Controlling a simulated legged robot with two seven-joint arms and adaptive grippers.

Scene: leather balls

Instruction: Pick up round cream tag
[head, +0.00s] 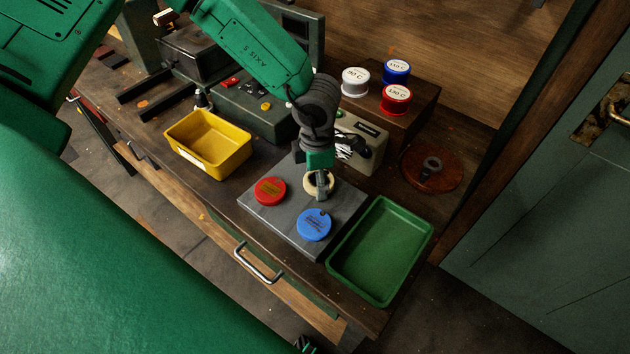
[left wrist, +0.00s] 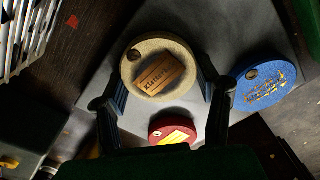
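The round cream tag (head: 310,184) is over the grey board (head: 260,216), partly hidden by my left gripper (head: 321,188). In the left wrist view the cream tag (left wrist: 140,58) lies between the two dark fingers (left wrist: 162,85), which meet its left and right edges. It looks larger than the other tags there; I cannot tell its height above the board. A round red tag (head: 269,190) and a round blue tag (head: 314,224) lie on the board. My right gripper is not in view.
An empty green tray (head: 384,250) stands right of the board, a yellow bin (head: 208,143) to its left. Behind are a beige box (head: 362,150) and a wooden block with white (head: 355,82), blue (head: 397,72) and red (head: 396,99) spools. A round brown disc (head: 432,168) lies at right.

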